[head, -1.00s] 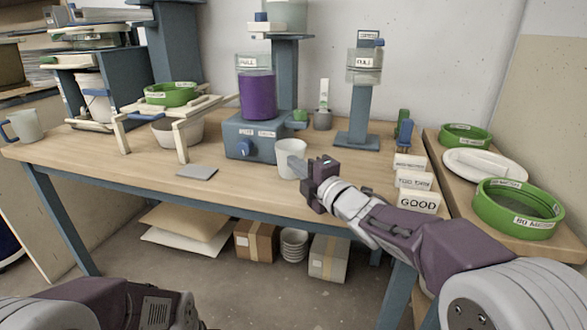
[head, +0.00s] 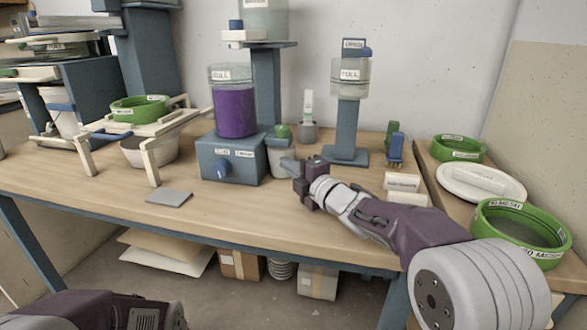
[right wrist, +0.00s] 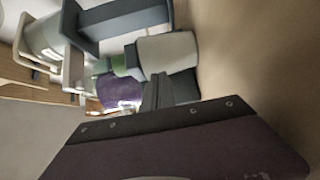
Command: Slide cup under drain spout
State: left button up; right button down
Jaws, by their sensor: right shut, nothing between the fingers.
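The white cup (head: 281,160) stands upright on the table against the right side of the blue mixer base (head: 228,160). The green drain spout (head: 281,132) appears directly above the cup's mouth in the head view. My right gripper (head: 289,164) is shut and empty, its fingertips at the cup's near right side; I cannot tell if they touch. In the right wrist view the cup (right wrist: 167,52) lies just beyond the shut fingers (right wrist: 156,92), with the green spout (right wrist: 119,64) by its mouth. My left gripper is out of view.
A clear container of purple glaze (head: 235,115) sits on the base. A blue stand (head: 346,130) and a small grey cup (head: 307,131) are behind the right gripper.

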jog(key=p+v, duration=0.1)
jog(key=v, duration=0.6)
jog(key=shift+s+d+r+p, duration=0.1)
jog(key=shift+s+d+p, duration=0.05)
jog(key=shift+p, duration=0.2)
jog(key=shift+s+d, duration=0.25)
jog(key=shift+s, duration=0.3)
